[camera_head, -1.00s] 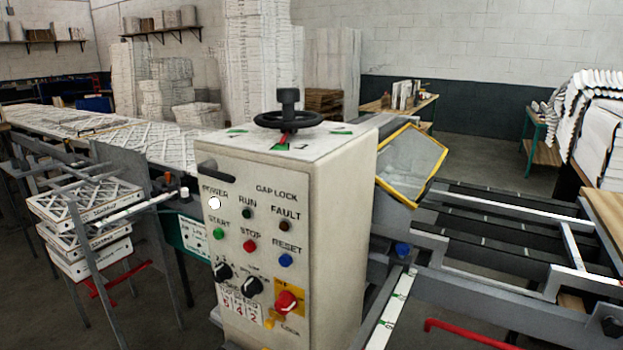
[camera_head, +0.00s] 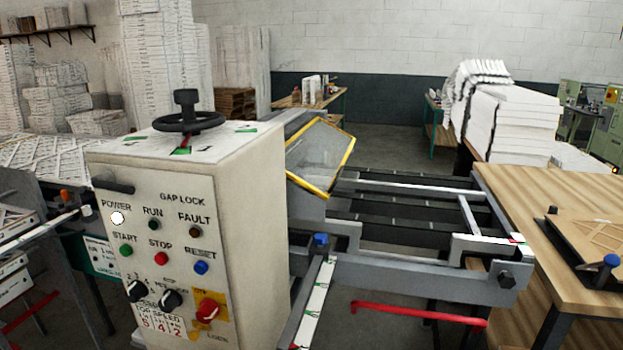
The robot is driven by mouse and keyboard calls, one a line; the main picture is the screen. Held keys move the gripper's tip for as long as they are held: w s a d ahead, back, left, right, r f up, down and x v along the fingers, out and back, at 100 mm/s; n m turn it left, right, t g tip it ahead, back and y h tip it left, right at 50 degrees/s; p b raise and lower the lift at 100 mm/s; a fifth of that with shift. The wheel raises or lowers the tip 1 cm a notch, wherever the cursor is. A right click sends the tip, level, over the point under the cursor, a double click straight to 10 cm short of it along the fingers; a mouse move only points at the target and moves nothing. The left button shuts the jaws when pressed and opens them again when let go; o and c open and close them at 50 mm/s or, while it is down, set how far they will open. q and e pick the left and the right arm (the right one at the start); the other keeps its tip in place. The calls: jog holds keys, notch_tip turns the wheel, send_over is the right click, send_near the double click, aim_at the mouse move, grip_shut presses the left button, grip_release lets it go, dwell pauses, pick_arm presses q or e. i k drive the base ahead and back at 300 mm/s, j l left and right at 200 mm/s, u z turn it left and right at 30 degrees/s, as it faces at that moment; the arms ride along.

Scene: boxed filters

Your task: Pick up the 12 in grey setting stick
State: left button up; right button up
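I cannot pick out the 12 in grey setting stick with certainty. A pale bar (camera_head: 487,240) with a small red and green mark at its right end lies at the right end of the machine frame, by the wooden table; I cannot tell whether it is the stick. A long pale strip with green marks (camera_head: 316,300) runs along a rail beside the control cabinet. Neither of my grippers is in view.
The control cabinet (camera_head: 190,240) with a black handwheel (camera_head: 188,122) stands close at left. The grey machine frame (camera_head: 420,277) extends right to a wooden table (camera_head: 560,262) holding a board with a blue knob (camera_head: 611,261). A red bar (camera_head: 420,313) sticks out low. Floor behind is open.

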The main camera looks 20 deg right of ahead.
aim_at(473, 228)
jog(key=z, duration=1.45)
